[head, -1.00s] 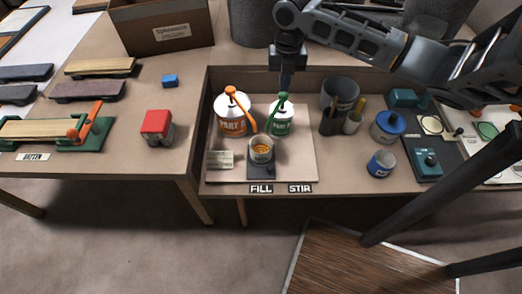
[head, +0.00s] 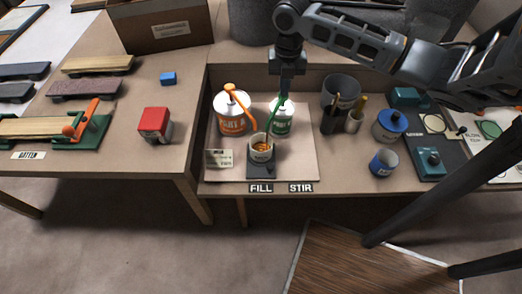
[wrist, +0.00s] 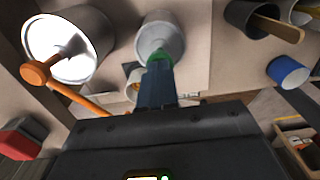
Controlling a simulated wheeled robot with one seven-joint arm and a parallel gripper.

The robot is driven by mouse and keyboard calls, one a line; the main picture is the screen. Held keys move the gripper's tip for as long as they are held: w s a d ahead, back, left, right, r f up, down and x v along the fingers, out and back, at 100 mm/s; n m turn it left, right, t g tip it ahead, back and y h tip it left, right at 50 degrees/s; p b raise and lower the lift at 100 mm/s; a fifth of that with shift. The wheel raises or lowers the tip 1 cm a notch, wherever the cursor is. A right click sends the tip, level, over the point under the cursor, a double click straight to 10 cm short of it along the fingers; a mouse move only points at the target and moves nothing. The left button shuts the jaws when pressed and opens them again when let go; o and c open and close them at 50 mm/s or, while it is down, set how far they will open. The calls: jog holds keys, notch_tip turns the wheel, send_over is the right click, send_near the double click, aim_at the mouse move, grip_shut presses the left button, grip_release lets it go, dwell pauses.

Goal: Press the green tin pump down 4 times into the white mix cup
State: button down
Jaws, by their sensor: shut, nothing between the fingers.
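The green tin (head: 281,122) is white with a green label and stands behind and right of the white mix cup (head: 261,148). Its green pump (wrist: 160,58) has a spout reaching toward the cup. My gripper (head: 287,92) is shut and empty, pointing down on top of the pump head and hiding most of it. In the wrist view the fingers (wrist: 158,88) meet the green pump, with the tin's white top (wrist: 160,32) beyond. The cup holds some orange-amber stuff and stands on a dark pad (head: 261,171); in the wrist view it is mostly hidden behind the fingers.
The orange-labelled tin (head: 231,121) with an orange pump (head: 233,90) stands close left; its spout also reaches toward the cup. A grey pot (head: 341,92) and holders with sticks (head: 354,122) stand right. The tray's front right is clear.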

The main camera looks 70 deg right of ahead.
jog(key=shift+f, duration=0.35)
jog(key=shift+r+p, duration=0.95)
jog(key=shift+r, duration=0.55)
jog(key=shift+f, duration=0.2)
jog(key=shift+f+b, duration=1.1)
jog(key=shift+f, duration=0.15)
jog(key=shift+r+p, duration=1.05)
jog(key=shift+r, duration=0.4)
jog(key=shift+r, duration=0.1)
